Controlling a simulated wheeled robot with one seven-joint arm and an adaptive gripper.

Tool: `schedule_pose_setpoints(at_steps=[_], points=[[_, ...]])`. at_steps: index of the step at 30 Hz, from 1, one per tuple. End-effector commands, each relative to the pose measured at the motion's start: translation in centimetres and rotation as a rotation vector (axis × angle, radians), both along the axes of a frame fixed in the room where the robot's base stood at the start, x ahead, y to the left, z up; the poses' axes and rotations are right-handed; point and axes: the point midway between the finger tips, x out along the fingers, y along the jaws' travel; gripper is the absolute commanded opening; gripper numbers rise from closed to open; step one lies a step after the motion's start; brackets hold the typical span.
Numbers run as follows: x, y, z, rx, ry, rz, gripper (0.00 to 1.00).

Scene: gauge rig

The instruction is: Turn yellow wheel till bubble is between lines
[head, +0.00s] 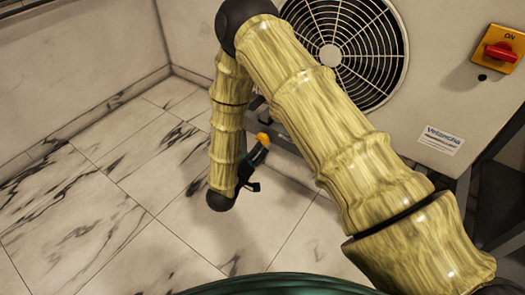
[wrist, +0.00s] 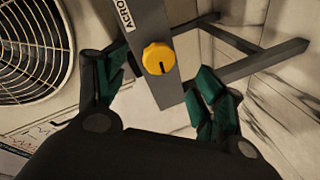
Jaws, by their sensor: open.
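The yellow wheel (wrist: 158,60) is a small round knob with a dark slot, on the face of a grey bar (wrist: 150,22) with partly cut-off lettering. It also shows small and partly hidden in the head view (head: 263,138). My gripper (wrist: 161,78) is open, with one dark green fingertip on each side of the wheel and a visible gap to both. In the head view my gripper (head: 252,167) is just below the wheel. I cannot see the bubble or its lines in either view.
A grey machine case with a round fan grille (head: 335,50) stands behind my arm; the grille is at the left in the wrist view. A red switch (head: 501,51) on an orange plate is at the upper right. Grey support bars (wrist: 262,60) lie near the wheel. Marble floor is open at left.

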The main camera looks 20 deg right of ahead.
Motion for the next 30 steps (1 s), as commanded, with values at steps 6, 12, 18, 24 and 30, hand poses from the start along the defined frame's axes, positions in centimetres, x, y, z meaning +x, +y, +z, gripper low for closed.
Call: schedule_pose_setpoints(at_steps=[6,12,18,24,30], points=[[1.3,1.5,-1.8,-0.137,-0.036,-0.087,0.69],[1.7,2.3,-1.9,-0.217,-0.040,-0.152,0.69],[1.8,2.4,-1.6,-0.245,-0.039,-0.176,0.69],[3.0,0.9,-1.7,-0.243,-0.038,-0.178,0.69],[5.1,-1.8,-1.7,-0.243,-0.039,-0.178,0.69]])
